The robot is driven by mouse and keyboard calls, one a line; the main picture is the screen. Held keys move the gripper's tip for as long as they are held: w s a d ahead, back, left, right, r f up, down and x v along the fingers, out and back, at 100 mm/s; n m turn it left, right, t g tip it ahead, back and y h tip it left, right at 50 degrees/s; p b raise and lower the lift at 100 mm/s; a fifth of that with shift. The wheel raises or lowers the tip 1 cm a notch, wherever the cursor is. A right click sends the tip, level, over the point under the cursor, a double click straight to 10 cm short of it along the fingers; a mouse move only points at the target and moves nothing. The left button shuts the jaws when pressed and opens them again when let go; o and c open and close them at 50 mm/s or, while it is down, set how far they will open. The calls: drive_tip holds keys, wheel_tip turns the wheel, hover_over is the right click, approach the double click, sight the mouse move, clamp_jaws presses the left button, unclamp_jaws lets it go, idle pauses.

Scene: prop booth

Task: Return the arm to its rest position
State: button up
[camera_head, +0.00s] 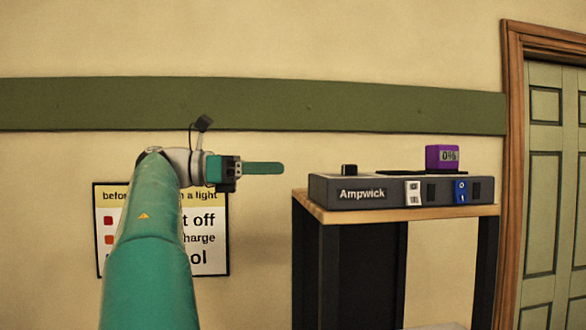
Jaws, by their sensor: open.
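My gripper (264,169) is at the end of my teal arm, left of centre in the head view. It is raised in front of the wall and points right. Its fingers are seen side-on and overlap as one teal shape. No object shows between them. The gripper is to the left of a dark grey Ampwick unit (330,192) and looks apart from it in the picture.
The unit sits on a wooden-topped stand (435,212) with dark legs. A purple block (442,157) reading "046" is on top, beside a small black knob (349,169). A wall sign (210,262) is partly hidden behind my arm. A green door (545,180) is at right.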

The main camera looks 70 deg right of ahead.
drive_tip(key=shift+w+a, duration=0.2)
drive_tip(key=shift+w, duration=0.1)
idle(0.4)
